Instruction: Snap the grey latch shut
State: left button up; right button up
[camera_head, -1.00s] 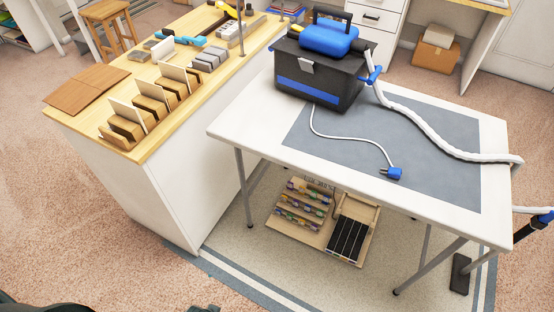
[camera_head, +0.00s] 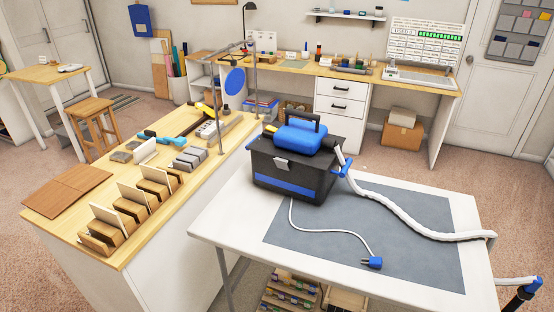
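A black box (camera_head: 280,183) with a blue stripe and a blue top unit (camera_head: 302,139) stands on the white table, at the middle of the view. The grey latch (camera_head: 281,163) is a small light plate on the upper front of the box, near its top edge. It is too small to tell whether it is open or fastened. Neither of my grippers shows in the head view.
The white table (camera_head: 225,226) has a grey mat (camera_head: 420,270) with a white cable and blue plug (camera_head: 372,262). A white hose (camera_head: 405,214) runs from the box to the right edge. A wooden-topped counter (camera_head: 70,222) with card holders stands left.

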aim_at(282, 164)
jog(key=i+j+z, duration=0.1)
jog(key=j, duration=0.25)
jog(key=i+j+z, duration=0.15)
jog(key=i+j, duration=0.15)
jog(key=i+j+z, duration=0.1)
jog(key=j, duration=0.3)
jog(key=i+j+z, duration=0.15)
jog(key=j, duration=0.25)
jog(key=i+j+z, duration=0.1)
jog(key=i+j, duration=0.15)
jog(key=j, duration=0.15)
